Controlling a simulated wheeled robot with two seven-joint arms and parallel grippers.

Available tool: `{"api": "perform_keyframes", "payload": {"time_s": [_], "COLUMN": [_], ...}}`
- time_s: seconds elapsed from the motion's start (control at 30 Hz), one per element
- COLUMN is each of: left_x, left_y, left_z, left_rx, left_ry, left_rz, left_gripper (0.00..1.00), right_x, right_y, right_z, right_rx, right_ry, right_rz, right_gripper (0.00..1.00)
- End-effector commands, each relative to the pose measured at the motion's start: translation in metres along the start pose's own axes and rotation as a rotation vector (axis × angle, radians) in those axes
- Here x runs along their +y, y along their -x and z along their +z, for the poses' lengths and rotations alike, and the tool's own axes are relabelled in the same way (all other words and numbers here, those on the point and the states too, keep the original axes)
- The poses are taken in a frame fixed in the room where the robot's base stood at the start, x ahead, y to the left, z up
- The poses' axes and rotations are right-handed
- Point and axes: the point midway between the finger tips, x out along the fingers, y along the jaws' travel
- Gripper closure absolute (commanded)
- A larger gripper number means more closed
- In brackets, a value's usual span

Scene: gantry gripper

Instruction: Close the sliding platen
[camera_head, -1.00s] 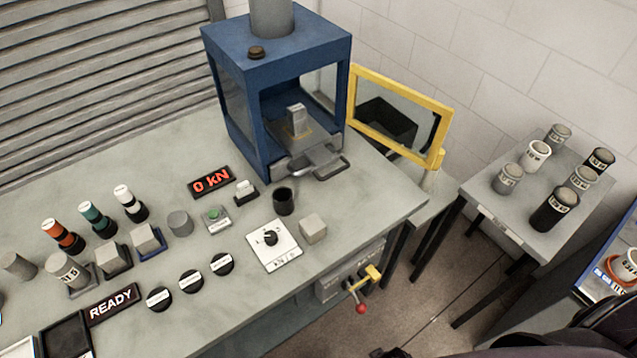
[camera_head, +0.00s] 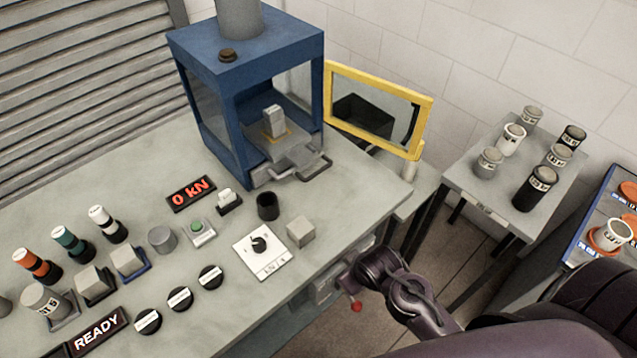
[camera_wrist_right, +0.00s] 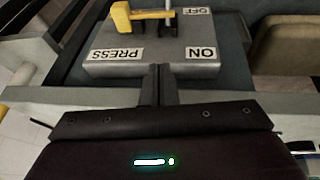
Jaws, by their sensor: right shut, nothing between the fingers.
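The sliding platen (camera_head: 292,155) is a grey plate with a looped handle (camera_head: 316,166). It sticks out of the open front of the blue press (camera_head: 250,55). A small grey block (camera_head: 273,120) stands upright on it. My right arm reaches in from the lower right in the head view, well below the platen and beyond the bench's front edge. My right gripper (camera_wrist_right: 157,78) is shut and empty in the wrist view, close to a grey switch box (camera_wrist_right: 155,50) marked PRESS, ON and OFF. Its fingertips are hidden in the head view. My left gripper is not in view.
The press's yellow-framed door (camera_head: 375,108) stands open to the right. A black cup (camera_head: 267,206), a dial plate (camera_head: 259,248) and a grey cube (camera_head: 300,231) lie in front of the press. A side table (camera_head: 480,205) holds several cylinders. A yellow lever (camera_wrist_right: 122,15) sits on the switch box.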

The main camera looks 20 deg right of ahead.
Motion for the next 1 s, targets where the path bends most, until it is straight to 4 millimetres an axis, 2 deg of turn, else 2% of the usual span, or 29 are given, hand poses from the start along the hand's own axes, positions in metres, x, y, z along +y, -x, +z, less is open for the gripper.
{"api": "perform_keyframes", "payload": {"time_s": [0.03, 0.13, 0.3, 0.5, 0.73, 1.0], "left_x": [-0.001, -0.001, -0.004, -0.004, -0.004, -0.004], "left_y": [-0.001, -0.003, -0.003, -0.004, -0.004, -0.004], "left_z": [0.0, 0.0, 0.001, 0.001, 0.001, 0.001], "left_rx": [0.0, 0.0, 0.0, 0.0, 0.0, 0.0], "left_ry": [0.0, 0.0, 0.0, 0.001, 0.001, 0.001], "left_rz": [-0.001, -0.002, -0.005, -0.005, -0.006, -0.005], "left_gripper": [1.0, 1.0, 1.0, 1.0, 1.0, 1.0], "right_x": [0.013, 0.037, 0.057, 0.072, 0.094, 0.109], "right_y": [0.016, 0.042, 0.058, 0.069, 0.091, 0.117], "right_z": [-0.014, -0.047, -0.082, -0.109, -0.119, -0.118], "right_rx": [0.053, 0.193, 0.39, 0.613, 0.918, 1.108], "right_ry": [0.06, 0.248, 0.537, 0.878, 1.263, 1.414], "right_rz": [0.027, 0.088, 0.149, 0.182, 0.155, 0.119], "right_gripper": [1.0, 1.0, 1.0, 1.0, 1.0, 1.0]}}
